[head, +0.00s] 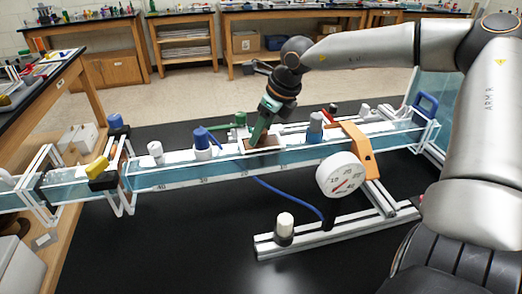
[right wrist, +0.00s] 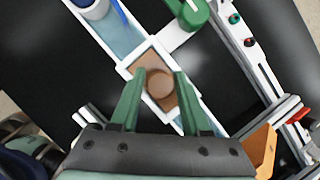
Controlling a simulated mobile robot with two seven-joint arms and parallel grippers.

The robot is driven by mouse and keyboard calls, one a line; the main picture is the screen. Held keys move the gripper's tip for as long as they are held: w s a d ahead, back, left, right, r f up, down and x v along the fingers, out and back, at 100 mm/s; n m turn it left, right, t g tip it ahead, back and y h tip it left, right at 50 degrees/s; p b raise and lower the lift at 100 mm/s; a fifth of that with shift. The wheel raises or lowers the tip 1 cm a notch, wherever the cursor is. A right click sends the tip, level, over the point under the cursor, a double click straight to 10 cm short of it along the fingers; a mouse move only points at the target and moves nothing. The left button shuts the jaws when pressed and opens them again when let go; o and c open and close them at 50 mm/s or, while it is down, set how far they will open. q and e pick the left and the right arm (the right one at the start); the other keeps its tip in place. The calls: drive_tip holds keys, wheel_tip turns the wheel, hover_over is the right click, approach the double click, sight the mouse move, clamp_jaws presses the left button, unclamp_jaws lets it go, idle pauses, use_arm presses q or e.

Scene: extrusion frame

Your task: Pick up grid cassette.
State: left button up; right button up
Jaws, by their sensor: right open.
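A brown square piece with a round raised disc (right wrist: 160,84), which looks like the grid cassette, sits in a white frame on the clear channel in the right wrist view. In the head view its brown face (head: 262,146) shows at the middle of the channel, partly behind the fingers. My right gripper (head: 257,139) points down at it from above. In the right wrist view its green fingers (right wrist: 159,76) are open, one on each side of the disc, with nothing held. I cannot tell how far the tips are above the piece. My left gripper is not in view.
The long clear channel (head: 225,169) crosses the black table. Along it stand a blue-capped fitting (head: 202,142), a green fitting (head: 240,119), a grey-capped fitting (head: 315,127) and an orange bracket (head: 357,148). A round gauge (head: 340,175) stands in front. The front-left tabletop is clear.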

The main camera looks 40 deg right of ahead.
clamp_jaws()
idle(0.3)
idle(1.1)
